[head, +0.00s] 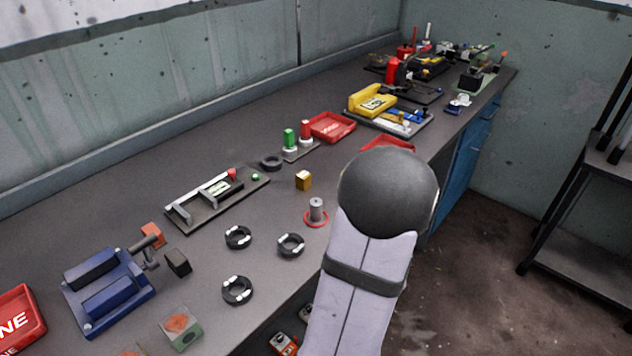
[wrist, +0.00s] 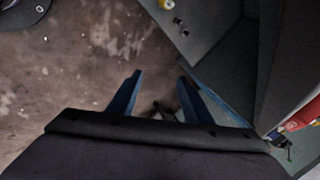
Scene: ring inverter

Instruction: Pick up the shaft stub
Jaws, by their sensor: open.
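A short grey upright cylinder, which looks like the shaft stub (head: 316,208), stands within a red ring mark (head: 308,222) on the workbench, just left of my arm in the head view. I do not make it out in the wrist view. My gripper (wrist: 157,76) shows in the wrist view with its two blue fingers spread apart and nothing visible between them. It hangs over the stained floor beside the bench, apart from the stub. In the head view my arm hides the gripper.
Several black-and-white rings (head: 291,245) lie near the stub, with a gold block (head: 303,180) behind it. A blue fixture (head: 108,290) and a red tray (head: 18,318) are at left. Another red tray (head: 333,127) lies further back. A dark shelf rack (head: 585,190) stands at right.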

